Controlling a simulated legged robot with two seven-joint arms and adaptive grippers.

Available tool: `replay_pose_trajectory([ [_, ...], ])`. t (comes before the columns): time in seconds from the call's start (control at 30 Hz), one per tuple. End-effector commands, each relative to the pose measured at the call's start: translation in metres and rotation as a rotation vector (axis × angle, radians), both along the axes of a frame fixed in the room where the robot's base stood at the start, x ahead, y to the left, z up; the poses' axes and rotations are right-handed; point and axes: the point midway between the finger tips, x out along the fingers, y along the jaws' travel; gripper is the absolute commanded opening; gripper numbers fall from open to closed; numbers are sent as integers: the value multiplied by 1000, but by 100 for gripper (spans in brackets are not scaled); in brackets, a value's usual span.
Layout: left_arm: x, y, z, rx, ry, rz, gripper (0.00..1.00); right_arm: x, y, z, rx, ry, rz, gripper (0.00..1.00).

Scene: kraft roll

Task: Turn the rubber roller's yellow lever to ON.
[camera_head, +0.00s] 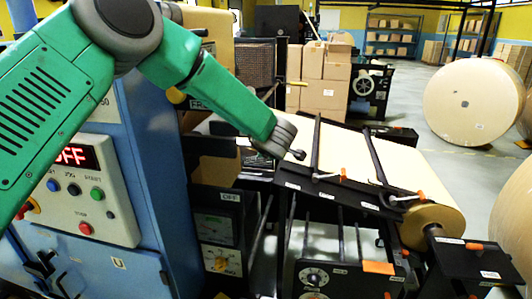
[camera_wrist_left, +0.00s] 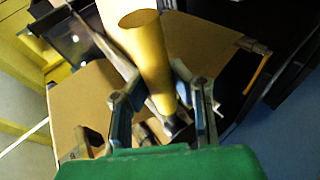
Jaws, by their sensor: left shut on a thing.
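The yellow lever (camera_wrist_left: 152,55) is a tapered handle in the left wrist view, wide at its upper end and narrowing to a dark lower end. My left gripper (camera_wrist_left: 160,80) has one finger on each side of it and is shut on it. In the head view my green left arm reaches from the left across the machine. My right gripper is in neither view.
A blue cabinet (camera_head: 145,140) with a red OFF display (camera_head: 70,156) stands at left. An OFF label (camera_head: 230,196) marks a dark panel. The kraft roll (camera_head: 430,226) lies at right with a paper sheet (camera_head: 345,150). Cartons (camera_head: 325,85) stand behind.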

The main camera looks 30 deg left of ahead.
Motion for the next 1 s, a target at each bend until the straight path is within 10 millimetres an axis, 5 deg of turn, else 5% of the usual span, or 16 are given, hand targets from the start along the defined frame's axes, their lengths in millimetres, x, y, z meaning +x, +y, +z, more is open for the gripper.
replay_pose_trajectory([
  [0.67,0,1,8,-52,-15,3,0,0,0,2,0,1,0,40],
  [0.7,0,1,8,-51,-15,3,29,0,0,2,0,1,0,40],
  [0.73,0,2,8,-51,-15,3,40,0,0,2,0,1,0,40],
  [1.0,1,1,6,-50,-12,2,41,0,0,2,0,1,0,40],
])
